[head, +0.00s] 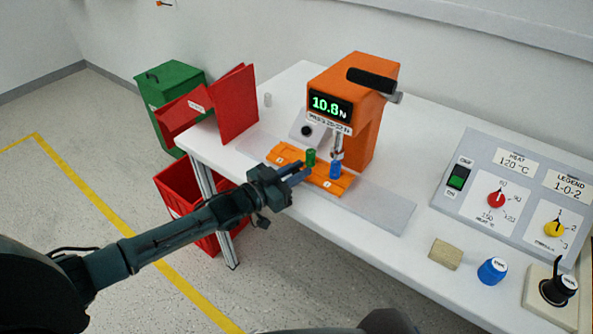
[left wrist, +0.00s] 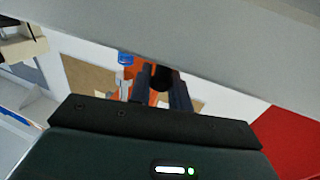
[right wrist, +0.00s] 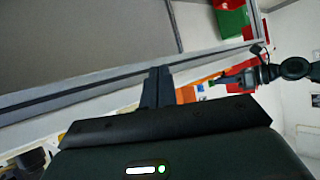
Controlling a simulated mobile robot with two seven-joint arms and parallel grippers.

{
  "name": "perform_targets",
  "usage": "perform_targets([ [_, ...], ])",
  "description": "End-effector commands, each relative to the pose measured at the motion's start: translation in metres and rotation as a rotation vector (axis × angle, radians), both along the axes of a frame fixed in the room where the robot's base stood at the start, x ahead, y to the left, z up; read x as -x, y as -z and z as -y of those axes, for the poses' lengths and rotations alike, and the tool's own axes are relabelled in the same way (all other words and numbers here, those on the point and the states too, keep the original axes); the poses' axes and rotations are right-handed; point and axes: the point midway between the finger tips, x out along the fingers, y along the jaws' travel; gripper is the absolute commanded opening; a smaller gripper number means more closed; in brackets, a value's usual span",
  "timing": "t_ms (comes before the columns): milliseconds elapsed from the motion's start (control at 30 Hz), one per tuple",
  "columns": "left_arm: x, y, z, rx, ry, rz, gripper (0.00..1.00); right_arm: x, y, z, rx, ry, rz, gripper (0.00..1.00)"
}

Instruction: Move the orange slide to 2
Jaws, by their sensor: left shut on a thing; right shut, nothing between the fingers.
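The orange slide (head: 343,185) lies on a grey rail under the orange press (head: 362,125). It carries small white number labels, too small to read surely. A green knob (head: 311,155) stands on it, with a blue cylinder (head: 335,169) to its right under the press ram. My left gripper (head: 303,174) reaches in from the left, its fingers shut at the green knob. In the left wrist view the left fingers (left wrist: 160,85) have a dark piece between them. My right gripper (right wrist: 157,88) is shut and empty in the right wrist view, outside the head view.
A red bin (head: 183,190) stands below the table's left end, near my left arm. A red panel (head: 237,105) rises at the table's back left. A control panel (head: 480,215), tan block (head: 445,254) and blue knob (head: 492,271) are at right.

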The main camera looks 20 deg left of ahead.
Motion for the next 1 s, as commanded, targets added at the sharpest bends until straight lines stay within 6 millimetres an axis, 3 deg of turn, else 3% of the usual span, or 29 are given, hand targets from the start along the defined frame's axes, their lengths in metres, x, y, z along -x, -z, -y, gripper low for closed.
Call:
perform_targets([
  [267, 0.001, 0.0, 0.002, 0.001, 0.001, -0.001, 0.0, 0.0, -0.001, 0.001, 0.005, -0.005, 0.0, 0.0],
  [633, 0.023, -0.001, 0.062, 0.005, 0.002, -0.003, 0.0, 0.001, -0.015, 0.003, 0.041, -0.013, 0.001, 0.0],
  [967, 0.024, 0.0, 0.065, -0.001, 0.0, 0.0, 0.0, 0.002, -0.009, 0.002, 0.047, -0.015, -0.008, 0.0],
  [1000, 0.024, 0.0, 0.065, -0.001, 0.0, 0.0, 0.21, 0.002, -0.009, 0.003, 0.047, -0.015, -0.008, 0.0],
])
